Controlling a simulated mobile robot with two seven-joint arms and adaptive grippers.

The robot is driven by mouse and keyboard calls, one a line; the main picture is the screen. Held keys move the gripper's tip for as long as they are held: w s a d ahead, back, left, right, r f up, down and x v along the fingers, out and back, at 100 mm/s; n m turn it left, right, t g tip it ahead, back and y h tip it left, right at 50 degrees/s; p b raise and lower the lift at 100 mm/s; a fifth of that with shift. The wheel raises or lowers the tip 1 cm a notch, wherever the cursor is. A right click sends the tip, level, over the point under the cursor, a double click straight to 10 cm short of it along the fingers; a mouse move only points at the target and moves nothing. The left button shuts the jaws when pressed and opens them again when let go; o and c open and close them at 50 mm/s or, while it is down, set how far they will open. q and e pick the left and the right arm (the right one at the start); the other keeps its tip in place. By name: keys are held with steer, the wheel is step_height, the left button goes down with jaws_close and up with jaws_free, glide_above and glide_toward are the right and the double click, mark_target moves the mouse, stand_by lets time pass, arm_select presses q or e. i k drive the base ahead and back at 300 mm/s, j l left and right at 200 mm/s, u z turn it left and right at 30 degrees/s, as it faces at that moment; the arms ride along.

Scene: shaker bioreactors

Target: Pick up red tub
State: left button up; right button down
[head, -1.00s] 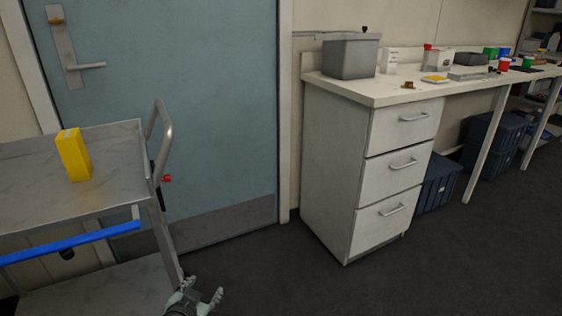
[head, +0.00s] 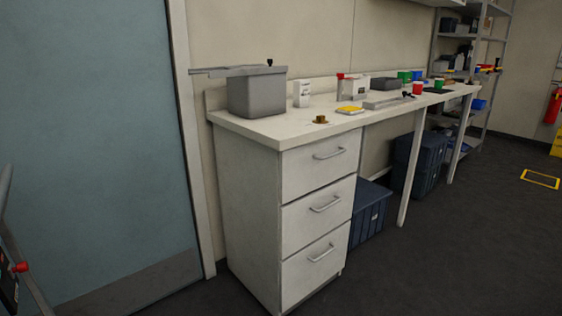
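A small red tub (head: 417,89) stands on the white benchtop (head: 290,127), toward its far right part. It is small in the head view, and its details are hard to tell. Neither of my grippers shows in this view.
Near the tub are a green container (head: 404,77), a dark box (head: 384,83) and a grey flat item (head: 388,102). A grey bin (head: 257,94) stands at the bench's near end, above white drawers (head: 314,160). Dark blue crates (head: 370,208) sit under the bench.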

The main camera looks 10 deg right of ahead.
mark_target(417, 87)
steer(key=i+l, duration=0.25)
steer(key=l, duration=0.15)
steer(key=i+l, duration=0.3)
steer(key=l, duration=0.15)
steer(key=i+l, duration=0.25)
steer(key=l, duration=0.15)
steer(key=i+l, duration=0.3)
steer(key=l, duration=0.15)
steer(key=i+l, duration=0.25)
steer(key=l, duration=0.15)
steer(key=i+l, duration=0.15)
steer(key=l, duration=0.25)
steer(key=i+l, duration=0.1)
steer(key=l, duration=0.25)
steer(key=i+l, duration=0.15)
steer(key=l, duration=0.25)
steer(key=i+l, duration=0.1)
steer(key=l, duration=0.25)
steer(key=i+l, duration=0.15)
steer(key=l, duration=0.25)
steer(key=i+l, duration=0.1)
steer(key=l, duration=0.3)
steer(key=z, duration=0.05)
